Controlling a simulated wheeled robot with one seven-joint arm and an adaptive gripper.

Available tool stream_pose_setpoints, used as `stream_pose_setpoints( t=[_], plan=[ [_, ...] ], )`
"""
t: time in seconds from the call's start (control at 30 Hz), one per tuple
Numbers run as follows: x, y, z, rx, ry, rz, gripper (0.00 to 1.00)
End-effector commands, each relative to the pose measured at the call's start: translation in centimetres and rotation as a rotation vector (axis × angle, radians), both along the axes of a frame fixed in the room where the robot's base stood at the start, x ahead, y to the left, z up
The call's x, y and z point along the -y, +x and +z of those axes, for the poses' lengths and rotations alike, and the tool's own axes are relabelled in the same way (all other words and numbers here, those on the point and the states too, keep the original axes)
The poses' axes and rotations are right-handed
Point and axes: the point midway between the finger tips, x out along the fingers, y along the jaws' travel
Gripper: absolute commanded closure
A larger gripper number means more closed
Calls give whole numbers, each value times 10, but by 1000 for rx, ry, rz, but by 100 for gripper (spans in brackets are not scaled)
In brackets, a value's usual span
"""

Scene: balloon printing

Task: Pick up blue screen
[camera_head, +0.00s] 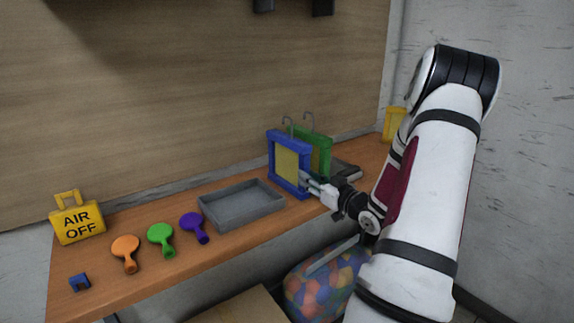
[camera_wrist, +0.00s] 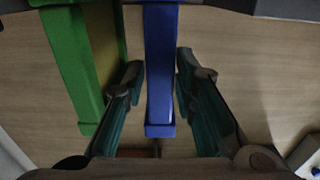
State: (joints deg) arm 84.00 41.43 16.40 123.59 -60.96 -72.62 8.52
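The blue screen (camera_head: 290,162), a blue frame with a yellowish panel, stands upright on the wooden shelf right of the grey tray. My gripper (camera_head: 310,182) is at its right edge. In the wrist view, the blue screen's edge (camera_wrist: 161,75) lies between the two fingers of my gripper (camera_wrist: 161,72). The fingers are open, with a small gap on each side of the blue edge. The green screen (camera_head: 322,152) stands just behind the blue one. It also shows in the wrist view (camera_wrist: 72,70), left of the left finger.
A grey tray (camera_head: 242,221) lies left of the screens. A bin of coloured balls (camera_head: 310,300) stands below.

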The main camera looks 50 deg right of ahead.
Motion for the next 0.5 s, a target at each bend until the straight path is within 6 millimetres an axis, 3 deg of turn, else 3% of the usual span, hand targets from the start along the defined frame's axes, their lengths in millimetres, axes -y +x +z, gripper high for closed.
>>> stream_pose_setpoints(
  t=[0.23,0.5],
  plan=[
    [4,16,0,0,0,0,74],
    [13,54,0,0,1,0,74]
  ],
)
